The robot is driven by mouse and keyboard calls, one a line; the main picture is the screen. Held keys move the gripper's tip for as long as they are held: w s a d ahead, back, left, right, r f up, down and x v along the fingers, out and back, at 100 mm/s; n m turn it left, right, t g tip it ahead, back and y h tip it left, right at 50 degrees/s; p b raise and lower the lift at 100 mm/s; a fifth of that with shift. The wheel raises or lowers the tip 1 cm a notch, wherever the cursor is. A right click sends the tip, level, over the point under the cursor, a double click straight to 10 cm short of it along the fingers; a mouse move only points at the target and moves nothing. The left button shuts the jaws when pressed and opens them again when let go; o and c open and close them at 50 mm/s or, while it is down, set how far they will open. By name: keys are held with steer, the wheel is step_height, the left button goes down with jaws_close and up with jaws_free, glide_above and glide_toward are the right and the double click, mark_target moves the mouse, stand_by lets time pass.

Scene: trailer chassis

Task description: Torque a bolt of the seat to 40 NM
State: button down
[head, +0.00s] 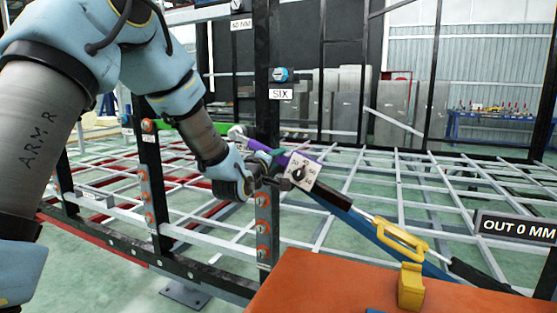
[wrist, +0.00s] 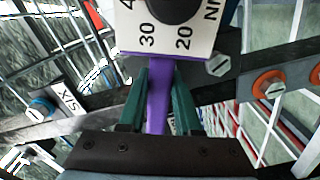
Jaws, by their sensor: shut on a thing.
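A purple-handled torque tool (head: 253,144) with a white dial plate (head: 302,171) is in my gripper beside a black upright post. In the wrist view my gripper (wrist: 161,95) has its teal fingers closed on either side of the purple handle (wrist: 158,75). The dial plate (wrist: 165,38) reads 20, 30 and NM around a black knob; its exact setting is unclear. Bolts with orange washers (head: 262,228) line the black post. In the wrist view, a bare bolt head (wrist: 218,65) shows right by the dial plate, and an orange-washered bolt (wrist: 268,84) is further right. Contact with a bolt cannot be told.
An orange flat surface (head: 340,292) fills the front, with a yellow block (head: 411,286) on it. A yellow-handled rod (head: 402,240) and a blue bar slant behind it. A sign (head: 516,228) reads OUT 0 MM. A SIX label (head: 282,94) marks the post. The grey frame grid spreads behind.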

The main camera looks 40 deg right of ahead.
steer(key=shift+w+a+f+m+b, duration=0.15)
steer(key=shift+w+f+m+b, duration=0.1)
steer(key=shift+f+m+b, duration=0.35)
steer(key=shift+b, duration=0.3)
steer(key=shift+w+a+f+m+b, duration=0.15)
steer(key=shift+w+f+m+b, duration=0.2)
steer(key=shift+f+b, duration=0.2)
steer(key=shift+s+r, duration=0.2)
steer(key=shift+r, duration=0.2)
stand_by(0.3)
steer(key=shift+b+v, duration=0.65)
steer(key=shift+v, duration=2.3)
steer(key=shift+s, duration=0.1)
